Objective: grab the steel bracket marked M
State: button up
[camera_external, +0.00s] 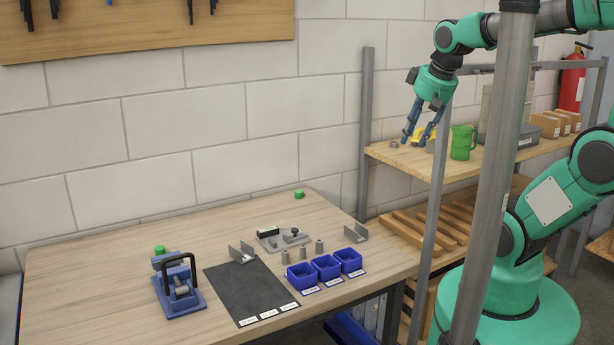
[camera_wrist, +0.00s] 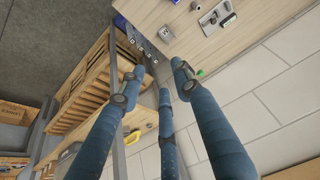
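Two bent steel brackets stand on the wooden worktable. One bracket (camera_external: 242,253) is at the back edge of the black mat. The other bracket (camera_external: 355,233) is at the right, behind the blue bins; what looks like the same bracket shows in the wrist view (camera_wrist: 166,33) with a dark mark on it. I cannot read for certain which bracket bears an M. My gripper (camera_external: 414,143) is over the wooden shelf, right of and above the table, apart from both brackets. Its blue fingers (camera_wrist: 156,76) are spread with nothing between them.
Blue bins (camera_external: 326,268) and several metal cylinders stand near the brackets. A green mug (camera_external: 461,143) stands on the shelf near my gripper. Metal posts (camera_external: 366,130) rise by the shelf.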

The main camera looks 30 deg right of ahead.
jog(key=w+f+g, duration=0.2)
jog(key=w+f, duration=0.2)
jog(key=w, duration=0.3)
jog(key=n+g, duration=0.2)
jog(key=g, duration=0.2)
send_over(356, 233)
jog(key=w, duration=0.4)
notch_tip(356, 233, down, 20)
jog(key=shift+w+d+f, duration=0.1)
jog(key=shift+d+f, duration=0.05)
jog(key=shift+d, duration=0.05)
jog(key=shift+s+d+f+b, duration=0.1)
jog(key=shift+s+f+b, duration=0.1)
jog(key=shift+f, duration=1.25)
jog(key=shift+s+a+f+b, duration=0.1)
jog(key=shift+s+f+b, duration=0.05)
jog(key=shift+f, duration=1.25)
jog(key=shift+s+d+f+b, duration=0.1)
jog(key=shift+s+f+b, duration=0.1)
jog(key=shift+f, duration=1.25)
